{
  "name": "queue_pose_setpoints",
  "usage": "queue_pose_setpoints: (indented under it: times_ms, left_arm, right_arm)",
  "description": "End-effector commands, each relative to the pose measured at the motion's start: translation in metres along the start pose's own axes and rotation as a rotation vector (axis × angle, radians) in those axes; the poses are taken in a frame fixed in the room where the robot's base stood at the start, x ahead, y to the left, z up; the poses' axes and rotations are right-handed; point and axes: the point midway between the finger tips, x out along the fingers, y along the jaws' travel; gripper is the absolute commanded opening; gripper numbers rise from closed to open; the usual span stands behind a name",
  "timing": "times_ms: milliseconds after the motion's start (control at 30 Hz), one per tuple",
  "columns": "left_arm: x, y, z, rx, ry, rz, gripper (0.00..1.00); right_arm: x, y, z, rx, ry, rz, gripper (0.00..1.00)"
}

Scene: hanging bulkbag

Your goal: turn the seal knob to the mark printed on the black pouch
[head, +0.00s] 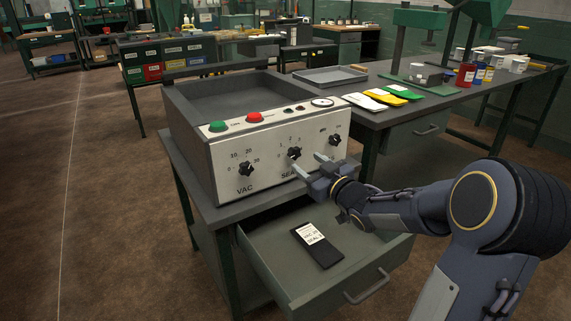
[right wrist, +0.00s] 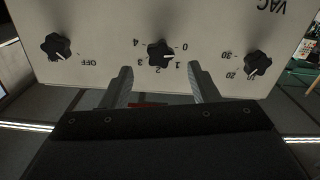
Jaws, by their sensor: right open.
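The seal knob (head: 294,153) is a black star-shaped knob in the middle of the machine's pale front panel, above the word SEAL. In the right wrist view, which is upside down, the knob (right wrist: 160,53) shows a white pointer mark towards the 0–1 side of its 0 to 4 scale. My right gripper (head: 309,165) is open and empty, its fingers pointing at the panel, one on each side of the knob and seemingly short of it. The black pouch (head: 322,252) lies in the open drawer; its white label has VAC and SEAL lines, figures too small to read surely. My left gripper is out of view.
The VAC knob (head: 246,169) and a third knob (head: 335,140) flank the seal knob. Green (head: 218,126) and red (head: 254,117) buttons sit above. The open drawer (head: 276,275) juts out below my right gripper. Bench space right of the machine holds colored packets (head: 395,93).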

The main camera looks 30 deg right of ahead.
Motion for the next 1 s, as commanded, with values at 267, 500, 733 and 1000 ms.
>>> queue_pose_setpoints:
  times_ms: [267, 500, 733, 1000]
  left_arm:
    - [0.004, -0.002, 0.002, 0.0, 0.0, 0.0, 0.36]
    - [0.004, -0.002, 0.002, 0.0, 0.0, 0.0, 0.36]
    - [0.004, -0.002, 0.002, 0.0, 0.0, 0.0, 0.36]
    - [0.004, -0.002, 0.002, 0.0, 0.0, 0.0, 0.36]
  right_arm:
    - [0.044, -0.001, 0.001, 0.0, -0.001, -0.001, 0.55]
    - [0.056, -0.001, 0.0, 0.001, -0.002, 0.0, 0.55]
    - [0.056, -0.001, 0.0, 0.001, -0.002, 0.001, 0.49]
    - [0.055, -0.001, 0.0, 0.001, -0.002, 0.001, 0.14]
